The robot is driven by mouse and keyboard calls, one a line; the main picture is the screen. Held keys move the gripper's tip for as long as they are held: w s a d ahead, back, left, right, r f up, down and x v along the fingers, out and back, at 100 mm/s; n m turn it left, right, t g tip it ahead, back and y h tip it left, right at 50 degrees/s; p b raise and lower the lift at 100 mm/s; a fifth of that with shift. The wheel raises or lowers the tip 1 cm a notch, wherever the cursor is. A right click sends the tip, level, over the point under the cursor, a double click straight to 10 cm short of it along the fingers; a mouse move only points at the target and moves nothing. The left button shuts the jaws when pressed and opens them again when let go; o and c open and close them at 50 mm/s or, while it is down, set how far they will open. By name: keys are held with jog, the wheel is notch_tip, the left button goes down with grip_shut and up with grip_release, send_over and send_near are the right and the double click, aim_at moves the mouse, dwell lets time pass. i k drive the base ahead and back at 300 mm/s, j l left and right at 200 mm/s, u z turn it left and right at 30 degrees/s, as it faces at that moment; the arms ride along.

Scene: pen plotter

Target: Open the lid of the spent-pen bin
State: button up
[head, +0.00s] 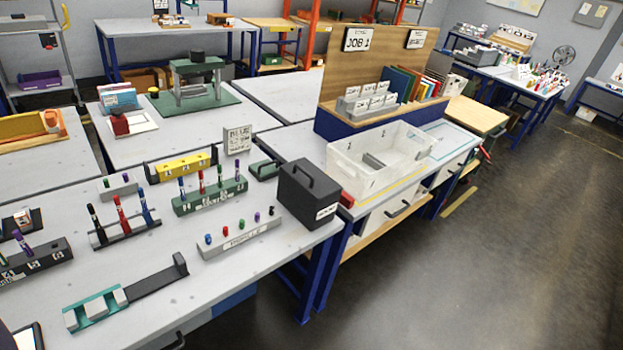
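A dark grey box (309,196) stands at the right corner of the near table, and it looks like the spent-pen bin. Its lid (312,176) lies flat and shut on top and carries a raised dark handle. A small white label is on its front, too small to read surely. The inside of the box is hidden. My gripper is not in view, and nothing is seen touching the box.
Left of the box are a grey cap rack (240,238), a green pen rack (210,196) and a black pen stand (124,228). A white tray (345,160) stands behind it on the adjoining table. Open floor (450,280) lies to the right.

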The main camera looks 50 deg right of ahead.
aim_at(321, 186)
jog(key=i+l, duration=0.4)
jog(key=l, duration=0.2)
jog(key=i+l, duration=0.45)
jog(key=l, duration=0.2)
jog(key=i+l+z, duration=0.1)
jog(key=i+l, duration=0.3)
jog(key=l, duration=0.2)
jog(key=i+l, duration=0.45)
jog(key=l, duration=0.15)
